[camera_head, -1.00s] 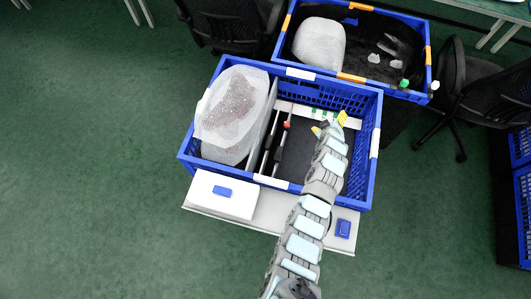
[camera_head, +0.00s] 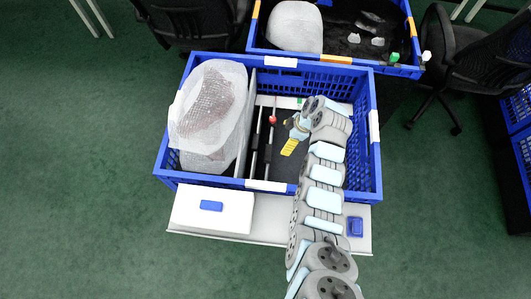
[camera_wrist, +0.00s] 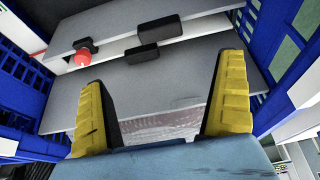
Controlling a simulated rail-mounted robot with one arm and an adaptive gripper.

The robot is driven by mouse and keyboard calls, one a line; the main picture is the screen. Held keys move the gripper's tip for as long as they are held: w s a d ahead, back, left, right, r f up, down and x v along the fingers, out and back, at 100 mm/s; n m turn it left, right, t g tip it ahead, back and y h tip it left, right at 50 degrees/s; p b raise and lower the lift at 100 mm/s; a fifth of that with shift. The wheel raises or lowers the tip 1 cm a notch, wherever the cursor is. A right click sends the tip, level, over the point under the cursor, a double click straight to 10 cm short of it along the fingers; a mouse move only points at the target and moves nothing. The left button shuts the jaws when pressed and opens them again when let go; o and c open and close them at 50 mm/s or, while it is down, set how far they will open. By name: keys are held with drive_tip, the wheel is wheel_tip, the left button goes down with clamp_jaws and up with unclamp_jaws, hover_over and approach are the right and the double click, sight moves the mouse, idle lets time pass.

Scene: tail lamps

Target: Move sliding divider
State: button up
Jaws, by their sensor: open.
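The sliding divider (camera_head: 246,125) is a thin grey upright panel in the front blue crate, standing beside a wrapped lamp (camera_head: 208,110). Just right of it, narrow dark strips run front to back, with a red knob (camera_head: 272,119) near their far end. My gripper (camera_head: 292,138) has yellow fingers and is inside the crate, right of the strips. In the wrist view, my gripper (camera_wrist: 162,85) is open, with fingers wide apart. Grey panels with black blocks (camera_wrist: 142,54) and the red knob (camera_wrist: 82,57) lie ahead. I cannot tell whether the fingers touch a panel.
The blue crate's wall (camera_head: 374,155) rises right of my arm. A second blue crate (camera_head: 345,64) with another wrapped lamp (camera_head: 295,27) stands behind. A white box (camera_head: 213,208) with a blue label sits in front. Chairs stand behind and at right.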

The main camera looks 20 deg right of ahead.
drive_tip(key=b, duration=0.3)
hover_over(269, 152)
drive_tip(key=s+d, duration=0.2)
wheel_tip(269, 152, down, 8)
drive_tip(key=b+x, duration=0.1)
drive_tip(key=x, duration=0.1)
drive_tip(key=b+x, duration=0.1)
drive_tip(key=x, duration=0.1)
drive_tip(key=b+x, duration=0.1)
drive_tip(key=x, duration=0.1)
drive_tip(key=shift+w+d+b, duration=0.15)
drive_tip(key=shift+d+b, duration=0.15)
drive_tip(key=shift+b, duration=0.05)
drive_tip(key=shift+b+x, duration=0.9)
drive_tip(key=shift+x, duration=0.15)
drive_tip(key=shift+w, duration=0.1)
drive_tip(key=c, duration=1.1)
